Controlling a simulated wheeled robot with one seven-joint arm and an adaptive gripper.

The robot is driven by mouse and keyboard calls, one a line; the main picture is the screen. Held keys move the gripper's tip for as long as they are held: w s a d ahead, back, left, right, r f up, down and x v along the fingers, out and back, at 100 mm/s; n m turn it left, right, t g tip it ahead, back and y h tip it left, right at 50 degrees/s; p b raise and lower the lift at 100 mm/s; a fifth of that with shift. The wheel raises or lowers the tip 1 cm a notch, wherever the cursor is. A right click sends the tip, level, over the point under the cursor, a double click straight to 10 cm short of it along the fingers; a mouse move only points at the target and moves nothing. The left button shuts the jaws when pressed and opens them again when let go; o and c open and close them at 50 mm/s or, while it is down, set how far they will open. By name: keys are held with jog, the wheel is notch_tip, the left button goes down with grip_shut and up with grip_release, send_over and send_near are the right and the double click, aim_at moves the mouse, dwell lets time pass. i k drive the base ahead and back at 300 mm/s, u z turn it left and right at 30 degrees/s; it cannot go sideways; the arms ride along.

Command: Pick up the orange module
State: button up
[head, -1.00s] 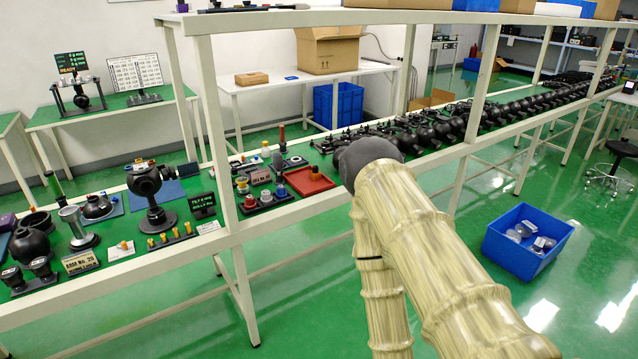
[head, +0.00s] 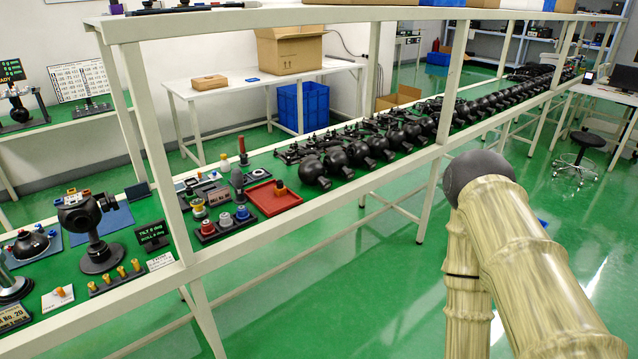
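I cannot tell for sure which piece is the orange module. A small orange piece (head: 60,292) lies on a white card at the lower left of the green-topped bench (head: 225,242). Several orange-topped pegs (head: 120,271) stand in a row on a dark strip right of it. A small dark piece with an orange-yellow part (head: 280,187) stands in a red tray (head: 262,204) further right. My gripper is not in view. Only links of my arm show at the right, over the floor and apart from these pieces.
A black gimbal camera (head: 88,215) and coloured knobs in a dark holder (head: 225,222) crowd the bench. Many black gimbals (head: 335,165) line it to the right. The floor in front is clear.

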aim_at(280, 189)
jog(key=z, duration=0.05)
jog(key=i, duration=0.65)
jog(key=u, duration=0.75)
jog(key=i, duration=0.5)
jog(key=u, duration=0.55)
